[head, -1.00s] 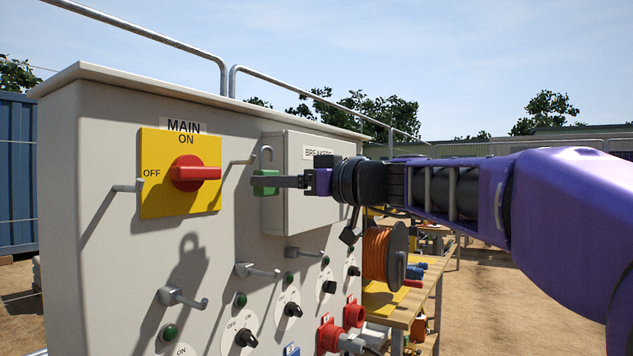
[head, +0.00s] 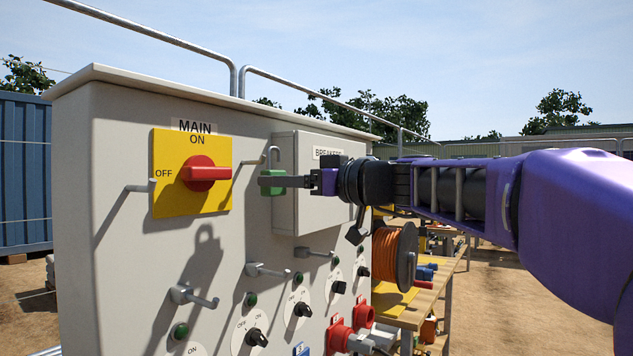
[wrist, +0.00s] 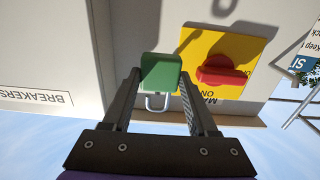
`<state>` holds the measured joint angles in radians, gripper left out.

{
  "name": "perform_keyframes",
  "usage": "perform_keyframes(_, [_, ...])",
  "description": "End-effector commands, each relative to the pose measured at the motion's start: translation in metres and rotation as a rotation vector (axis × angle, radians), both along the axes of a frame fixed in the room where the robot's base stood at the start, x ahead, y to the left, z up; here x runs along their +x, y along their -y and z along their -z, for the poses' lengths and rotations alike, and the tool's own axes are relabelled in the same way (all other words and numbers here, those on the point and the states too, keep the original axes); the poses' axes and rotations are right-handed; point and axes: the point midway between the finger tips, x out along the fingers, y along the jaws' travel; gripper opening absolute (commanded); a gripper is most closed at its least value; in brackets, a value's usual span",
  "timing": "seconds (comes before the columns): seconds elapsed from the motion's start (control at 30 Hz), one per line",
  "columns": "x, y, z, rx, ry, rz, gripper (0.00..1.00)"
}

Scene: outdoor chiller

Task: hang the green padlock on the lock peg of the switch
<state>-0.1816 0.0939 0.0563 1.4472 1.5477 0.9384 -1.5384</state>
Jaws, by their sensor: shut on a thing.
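The green padlock (head: 272,190) is upright, its shackle at the top, in front of the grey cabinet. My gripper (head: 286,181) is shut on its body; the wrist view shows the padlock (wrist: 161,66) between both fingers (wrist: 160,82), upside down in that picture. The switch is a red handle (head: 206,173) on a yellow plate (head: 192,206), to the left of the padlock, turned crosswise. A metal peg (head: 139,188) stands out by the plate's left edge. Another peg (head: 249,161) is by its right edge, close to the padlock's shackle. The padlock hangs on neither peg.
A breaker box (head: 316,205) juts out right behind the padlock. More hooked pegs (head: 195,299), knobs and red sockets (head: 338,336) are below. An orange cable reel (head: 391,252) stands at the right. Open air lies in front of the panel.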

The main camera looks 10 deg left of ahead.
Motion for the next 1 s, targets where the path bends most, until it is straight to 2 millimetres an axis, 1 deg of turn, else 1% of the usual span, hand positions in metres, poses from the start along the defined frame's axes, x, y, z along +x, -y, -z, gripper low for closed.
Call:
perform_keyframes(0.7, [0.014,-0.034,0.0,0.0,0.0,-0.001,0.0])
perform_keyframes(1.0, [0.016,-0.039,-0.001,0.001,0.0,-0.001,0.0])
